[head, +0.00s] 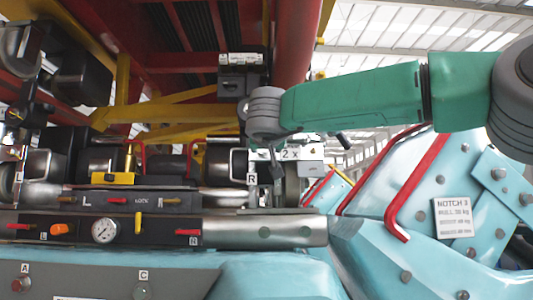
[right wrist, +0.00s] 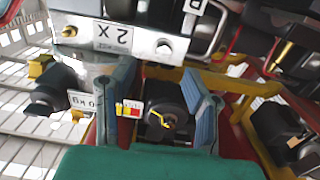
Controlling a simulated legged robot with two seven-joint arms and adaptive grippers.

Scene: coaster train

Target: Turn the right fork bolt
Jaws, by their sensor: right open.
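My right gripper (head: 264,172) reaches in from the right at the middle of the head view, close to the metal block marked "2 X" and the "R" label (head: 251,180). In the right wrist view its two blue-grey fingers (right wrist: 162,100) are spread apart, with nothing held. Between and beyond them shows a black cylinder (right wrist: 165,98) with a bent yellow piece on its end. I cannot tell whether this is the right fork bolt. The "2 X" block (right wrist: 125,38), with bolt heads on it, lies just above the fingers. My left gripper is not in view.
A dark panel (head: 150,200) with red levers and a round gauge (head: 105,230) runs along the front left. A red bent bar (head: 410,190) and a "NOTCH 3" sign (head: 453,218) are on the teal body at right. Yellow beams (head: 165,110) cross behind.

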